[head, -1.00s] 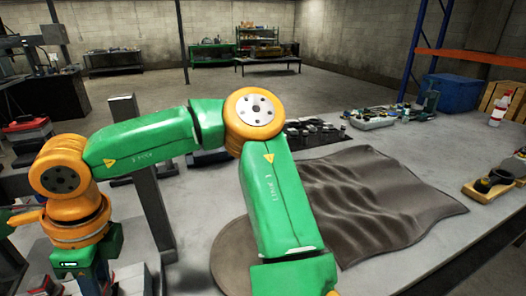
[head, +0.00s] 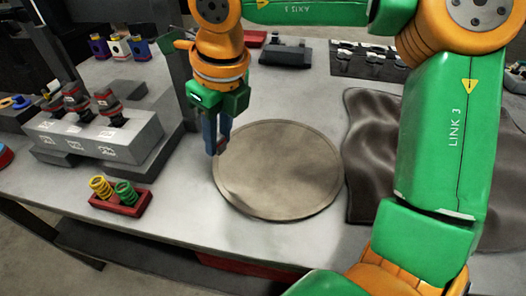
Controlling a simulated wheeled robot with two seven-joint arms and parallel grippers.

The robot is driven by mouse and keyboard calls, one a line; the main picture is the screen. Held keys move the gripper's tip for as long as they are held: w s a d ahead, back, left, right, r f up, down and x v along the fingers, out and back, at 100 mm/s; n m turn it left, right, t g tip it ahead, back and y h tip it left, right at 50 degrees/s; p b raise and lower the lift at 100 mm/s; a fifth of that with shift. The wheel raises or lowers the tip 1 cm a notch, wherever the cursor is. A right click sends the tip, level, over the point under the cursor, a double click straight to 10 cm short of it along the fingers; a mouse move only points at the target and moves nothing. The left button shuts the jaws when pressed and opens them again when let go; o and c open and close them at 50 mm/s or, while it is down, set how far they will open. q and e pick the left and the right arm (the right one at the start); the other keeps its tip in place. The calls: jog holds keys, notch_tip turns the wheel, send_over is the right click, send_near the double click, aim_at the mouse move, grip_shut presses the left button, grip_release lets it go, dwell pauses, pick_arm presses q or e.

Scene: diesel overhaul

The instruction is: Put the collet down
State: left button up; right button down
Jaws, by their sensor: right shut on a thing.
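My right gripper (head: 216,146) reaches down from the orange and green wrist, with its blue fingers pointing at the bench. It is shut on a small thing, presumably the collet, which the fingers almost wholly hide. The fingertips are at the left edge of the round grey-brown disc (head: 280,170); I cannot tell whether they are above it or beside it. My left gripper is not in view.
A grey stepped block (head: 95,140) holding several dark, red-ringed pieces stands at left. In front is a red tray (head: 122,207) with a yellow and a green coil. A dark rumpled cloth (head: 370,135) lies right of the disc. Bare bench lies before the disc.

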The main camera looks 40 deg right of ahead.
aim_at(256, 167)
jog(key=d+f, duration=0.1)
jog(key=d, duration=0.1)
jog(key=d+f, duration=0.3)
jog(key=d, duration=0.1)
jog(key=shift+s+d+f+p, duration=0.2)
jog(key=shift+s+f+p, duration=0.1)
jog(key=shift+f+p, duration=0.1)
jog(key=f, duration=0.1)
jog(key=d+f, duration=0.1)
jog(key=f, duration=0.2)
jog(key=shift+w+d+f, duration=0.1)
jog(key=shift+d+f, duration=0.05)
jog(key=shift+d, duration=0.15)
jog(key=shift+f, duration=0.45)
jog(key=shift+f, duration=0.15)
jog(key=c, duration=0.7)
grip_release()
jog(key=shift+o, duration=0.2)
